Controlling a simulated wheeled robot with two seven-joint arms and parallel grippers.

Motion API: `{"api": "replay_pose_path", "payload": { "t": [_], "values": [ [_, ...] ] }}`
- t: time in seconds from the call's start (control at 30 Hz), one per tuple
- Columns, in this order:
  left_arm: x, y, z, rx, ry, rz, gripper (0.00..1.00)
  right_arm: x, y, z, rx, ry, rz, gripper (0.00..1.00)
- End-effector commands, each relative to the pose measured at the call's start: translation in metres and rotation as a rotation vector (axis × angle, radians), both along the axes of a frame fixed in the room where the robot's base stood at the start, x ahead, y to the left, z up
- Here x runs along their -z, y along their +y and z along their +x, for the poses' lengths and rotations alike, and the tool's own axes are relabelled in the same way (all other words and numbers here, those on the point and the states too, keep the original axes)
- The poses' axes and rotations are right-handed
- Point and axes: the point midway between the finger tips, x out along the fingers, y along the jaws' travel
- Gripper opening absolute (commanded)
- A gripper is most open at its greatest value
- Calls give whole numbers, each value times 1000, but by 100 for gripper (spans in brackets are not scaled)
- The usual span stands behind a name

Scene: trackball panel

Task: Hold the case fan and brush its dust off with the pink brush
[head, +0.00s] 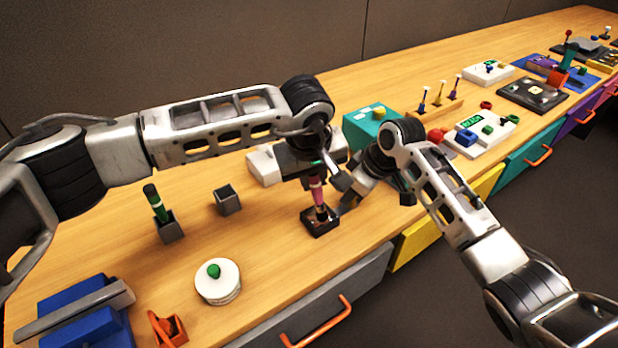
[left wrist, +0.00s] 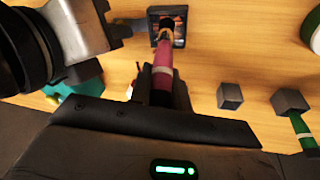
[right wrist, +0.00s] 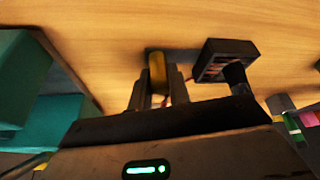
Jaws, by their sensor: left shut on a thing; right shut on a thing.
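The pink brush (head: 317,190) points down in my left gripper (head: 316,175), which is shut on its handle. Its white band and dark tip show in the left wrist view (left wrist: 163,62). The tip is over the case fan (head: 318,228), a small dark square frame; I cannot tell whether it touches. My right gripper (head: 345,200) is shut beside the fan at table level. In the right wrist view, a yellowish piece (right wrist: 157,72) is between its jaws, next to the fan (right wrist: 213,62); the join is unclear. Dust cannot be made out clearly.
An empty grey holder (head: 228,200) and a holder with a green-handled tool (head: 160,212) stand left. A white round container (head: 217,282) is in front. A teal box (head: 368,127) is behind the grippers. Open wood lies between the holders and the fan.

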Motion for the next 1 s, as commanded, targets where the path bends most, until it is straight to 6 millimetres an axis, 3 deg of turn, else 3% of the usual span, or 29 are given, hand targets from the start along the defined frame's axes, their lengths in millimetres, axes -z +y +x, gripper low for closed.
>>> {"api": "replay_pose_path", "payload": {
  "t": [1.0],
  "values": [
    [0, -9, 9, -1, 1, 2, 0, 0, 0, 0, 0, -1, 1, 0]
  ]
}}
